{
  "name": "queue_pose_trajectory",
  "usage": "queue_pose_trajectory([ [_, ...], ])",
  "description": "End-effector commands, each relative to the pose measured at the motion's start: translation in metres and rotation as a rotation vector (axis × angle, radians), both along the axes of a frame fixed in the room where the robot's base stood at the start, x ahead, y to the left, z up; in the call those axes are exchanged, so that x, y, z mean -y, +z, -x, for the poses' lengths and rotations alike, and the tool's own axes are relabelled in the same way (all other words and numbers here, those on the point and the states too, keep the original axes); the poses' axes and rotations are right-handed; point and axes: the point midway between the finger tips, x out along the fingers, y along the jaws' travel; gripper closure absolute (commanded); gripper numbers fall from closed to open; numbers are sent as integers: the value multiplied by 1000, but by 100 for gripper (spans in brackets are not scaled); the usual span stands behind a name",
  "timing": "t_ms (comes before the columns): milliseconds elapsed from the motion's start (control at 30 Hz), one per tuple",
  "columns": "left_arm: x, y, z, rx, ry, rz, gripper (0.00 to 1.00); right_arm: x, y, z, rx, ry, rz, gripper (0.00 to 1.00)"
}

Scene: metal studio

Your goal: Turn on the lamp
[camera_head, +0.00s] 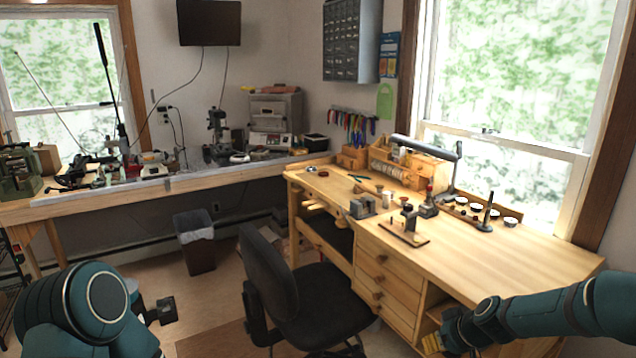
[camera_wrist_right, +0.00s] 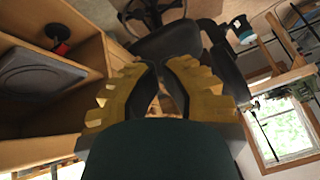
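The lamp (camera_head: 425,147) is a dark horizontal bar on a stand at the back of the wooden workbench, by the right window. No glow shows on it, and its switch cannot be made out. My right gripper (camera_head: 440,342) is low at the bench's front side, below the top and well apart from the lamp. In the right wrist view its yellow fingers (camera_wrist_right: 165,65) are apart with nothing between them.
A black chair (camera_head: 300,290) stands before the bench. A bin (camera_head: 195,243) is under the left table. Open shelves (camera_wrist_right: 50,120) lie close beside my right gripper.

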Motion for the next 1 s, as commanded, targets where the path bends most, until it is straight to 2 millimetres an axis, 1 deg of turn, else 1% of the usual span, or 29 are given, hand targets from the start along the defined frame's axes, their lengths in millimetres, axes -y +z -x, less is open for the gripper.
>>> queue_pose_trajectory([
  [33, 0, 0, 1, -1, 0, 0, 56, -28, -28, 19, -61, -16, -17, 100],
  [67, 0, 0, 1, -1, 1, 0, 56, -41, -43, 31, -92, -33, -25, 100],
  [100, 0, 0, 1, -1, 1, 0, 56, -59, -61, 48, -134, -58, -35, 100],
  [167, 0, 0, 1, -1, 1, 0, 56, -84, -87, 77, -198, -95, -48, 100],
  [200, 0, 0, 1, -1, 1, 0, 56, -101, -102, 98, -237, -120, -56, 100],
  [267, 0, 0, 0, -1, 1, 0, 56, -122, -121, 130, -292, -156, -65, 100],
  [300, 0, 0, 0, -1, 1, 0, 56, -134, -131, 152, -327, -178, -71, 100],
  [333, 0, 0, 0, -1, 1, 0, 56, -142, -137, 167, -350, -195, -74, 100],
  [400, 0, 0, 0, -1, 1, 0, 56, -156, -147, 199, -395, -229, -83, 100],
  [500, 0, 0, 1, -1, 1, 0, 56, -168, -154, 233, -442, -270, -92, 100],
  [600, 0, 0, 1, -1, 1, 0, 56, -174, -156, 251, -466, -293, -98, 100],
  [633, 0, 0, 1, -1, 1, 0, 56, -175, -157, 254, -470, -296, -99, 100],
  [1000, 0, 0, 1, -1, 1, 0, 56, -175, -157, 256, -471, -304, -102, 100],
])
